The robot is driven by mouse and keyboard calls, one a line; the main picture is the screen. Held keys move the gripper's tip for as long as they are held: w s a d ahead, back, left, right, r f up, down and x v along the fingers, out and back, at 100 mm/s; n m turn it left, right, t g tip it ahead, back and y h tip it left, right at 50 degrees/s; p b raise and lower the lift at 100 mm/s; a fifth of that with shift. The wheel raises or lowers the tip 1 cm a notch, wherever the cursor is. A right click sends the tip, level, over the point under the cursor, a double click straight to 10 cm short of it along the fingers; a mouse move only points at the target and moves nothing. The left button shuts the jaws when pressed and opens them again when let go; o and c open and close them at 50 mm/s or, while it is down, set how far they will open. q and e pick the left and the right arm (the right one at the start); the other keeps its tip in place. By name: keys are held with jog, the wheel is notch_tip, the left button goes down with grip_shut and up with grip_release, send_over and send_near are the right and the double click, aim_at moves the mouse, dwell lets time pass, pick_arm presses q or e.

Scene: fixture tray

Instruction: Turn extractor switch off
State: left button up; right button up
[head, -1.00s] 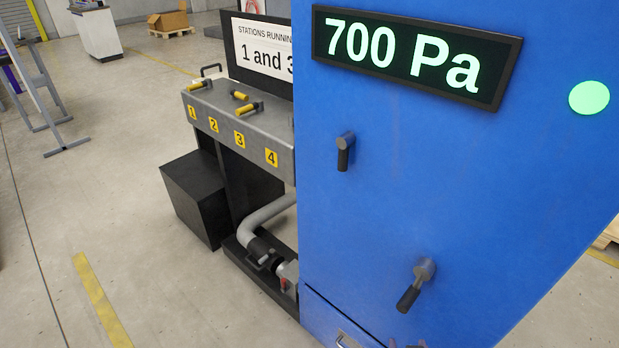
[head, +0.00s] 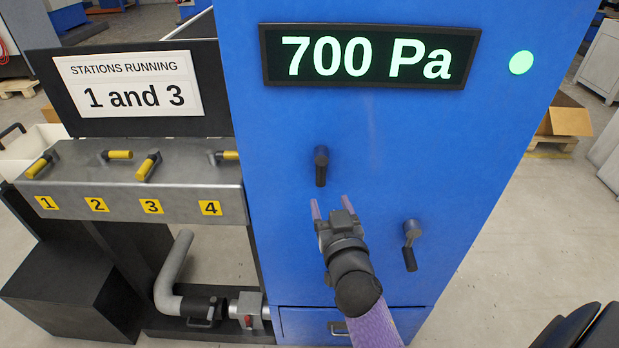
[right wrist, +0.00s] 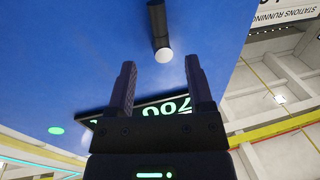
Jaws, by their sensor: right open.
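The extractor is a tall blue cabinet (head: 270,220) with a display (head: 370,56) reading 700 Pa and a lit green lamp (head: 521,62). An upper black handle (head: 321,165) hangs straight down on its front. A lower black handle (head: 410,245) at the right points down, slightly tilted. I cannot tell by label which is the switch. My right gripper (head: 331,203) is open and empty, just below the upper handle and apart from it. In the right wrist view a dark handle with a pale end (right wrist: 158,30) lies ahead of the open fingers (right wrist: 160,68). My left gripper is out of view.
Left of the cabinet, a grey bench (head: 130,185) has several yellow-gripped levers over labels 1 to 4. A sign (head: 130,84) reads stations 1 and 3 running. A grey pipe (head: 170,275) runs below.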

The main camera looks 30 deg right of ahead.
aim_at(322, 178)
jog(key=b+x, duration=0.1)
jog(key=x, duration=0.7)
jog(key=shift+d+f, duration=0.1)
jog(key=shift+f, duration=0.05)
grip_shut()
dwell(1.0)
